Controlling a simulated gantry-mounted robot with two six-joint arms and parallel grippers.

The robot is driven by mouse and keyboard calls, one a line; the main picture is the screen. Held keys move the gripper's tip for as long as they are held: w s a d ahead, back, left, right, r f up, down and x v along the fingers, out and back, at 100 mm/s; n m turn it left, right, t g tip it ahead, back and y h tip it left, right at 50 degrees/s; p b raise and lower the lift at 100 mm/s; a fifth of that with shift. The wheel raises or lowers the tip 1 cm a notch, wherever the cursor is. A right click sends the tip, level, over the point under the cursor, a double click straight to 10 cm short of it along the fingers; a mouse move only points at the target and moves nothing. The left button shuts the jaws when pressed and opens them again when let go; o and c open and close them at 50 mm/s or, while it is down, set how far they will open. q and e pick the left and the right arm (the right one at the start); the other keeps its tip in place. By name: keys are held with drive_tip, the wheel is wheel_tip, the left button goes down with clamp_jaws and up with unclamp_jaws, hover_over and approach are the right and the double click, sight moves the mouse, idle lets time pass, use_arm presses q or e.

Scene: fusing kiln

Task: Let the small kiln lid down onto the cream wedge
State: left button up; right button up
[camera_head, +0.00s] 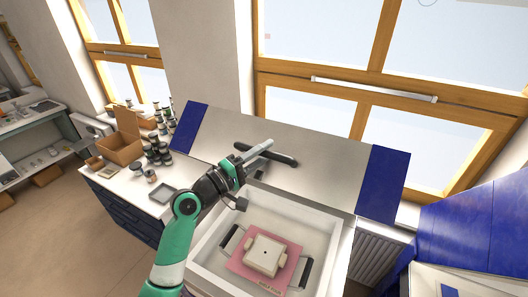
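The kiln lid (315,170) stands raised and tilted back behind the open kiln, a pale grey panel with blue ends. A dark bar-shaped handle (284,159) crosses in front of its middle. My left gripper (258,151) is at this bar, in front of the lid face. Whether its fingers are closed on the bar cannot be made out. The open white kiln (205,263) holds a pink board with a cream block (265,255) on it. I cannot pick out a cream wedge for certain. My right gripper is not in view.
The pink board (246,261) has dark grips at both sides. Jars (152,155), a cardboard box (120,149) and a grey tray (162,194) stand on the left counter. A blue unit (475,225) stands at the right. Windows are behind the lid.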

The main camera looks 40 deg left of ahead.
use_arm(q)
clamp_jaws()
idle(1.4)
